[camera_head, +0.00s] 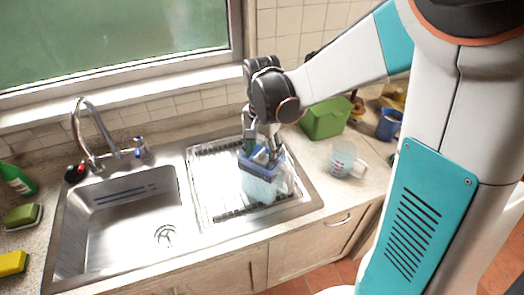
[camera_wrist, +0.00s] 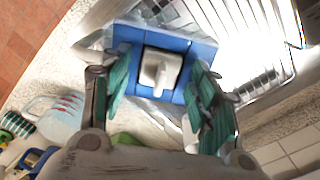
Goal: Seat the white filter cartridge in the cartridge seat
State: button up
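A clear pitcher (camera_head: 262,190) with a blue top stands on the drainboard. In the wrist view, the blue top (camera_wrist: 200,48) has a square, dark-edged opening, the cartridge seat (camera_wrist: 148,90). The white filter cartridge (camera_wrist: 160,68) shows within that opening, with a raised grip on top; how deep it sits cannot be told. My gripper (camera_wrist: 161,82) is open, its green-padded fingers wide apart on either side of the cartridge, with visible gaps to it. In the head view, my gripper (camera_head: 262,152) points down over the blue top and hides the cartridge.
A steel sink (camera_head: 135,215) with a faucet (camera_head: 92,135) lies left of the ribbed drainboard (camera_head: 205,190). A measuring cup (camera_head: 345,160), a green bin (camera_head: 325,118) and a blue mug (camera_head: 389,124) stand to the right. Sponges and a green bottle (camera_head: 17,180) are at far left.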

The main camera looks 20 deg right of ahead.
aim_at(262, 151)
jog(key=shift+r, duration=0.1)
notch_tip(262, 151, up, 12)
jog(key=p, duration=0.3)
jog(key=s+r+n+t, duration=0.2)
jog(key=s+n+t, duration=0.5)
jog(key=s, duration=0.8)
jog(key=shift+n, duration=1.7)
